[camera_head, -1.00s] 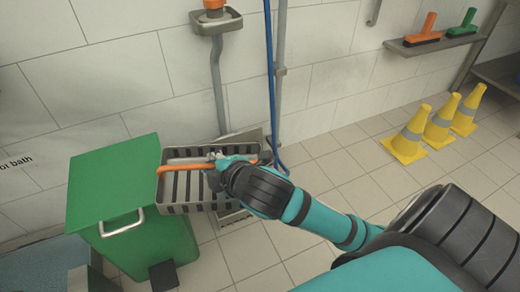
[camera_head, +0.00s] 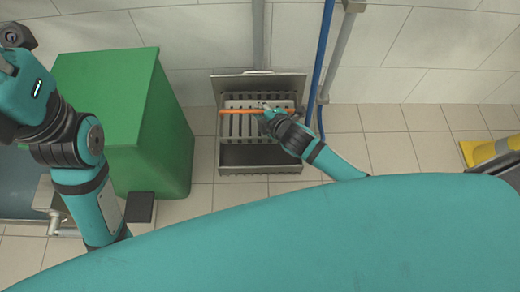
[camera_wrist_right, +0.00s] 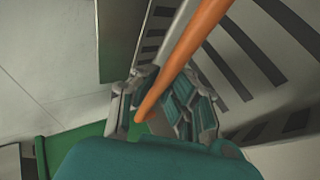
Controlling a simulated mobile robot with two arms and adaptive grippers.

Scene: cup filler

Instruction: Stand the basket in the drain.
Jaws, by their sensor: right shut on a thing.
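The grey slotted basket (camera_head: 238,126) has an orange bar handle (camera_head: 230,112) across its top. My right gripper (camera_head: 265,107) is shut on this handle near its middle. In the right wrist view the handle (camera_wrist_right: 182,58) runs between the fingers (camera_wrist_right: 160,88), with the basket's slotted wall (camera_wrist_right: 262,62) beyond. The drain (camera_head: 260,172) is a metal-rimmed floor box with a raised plate at its back. The basket overlaps its rear part from above; its dark front part shows. I cannot tell the basket's height over it. My left arm is raised at the left; its fingers are out of frame.
A green bin (camera_head: 120,110) with a black pedal (camera_head: 141,207) stands close left of the drain. A blue hose (camera_head: 322,65) and a grey pipe (camera_head: 340,50) run down the wall to the right. A yellow cone (camera_head: 485,150) stands far right. Tiled floor right of the drain is clear.

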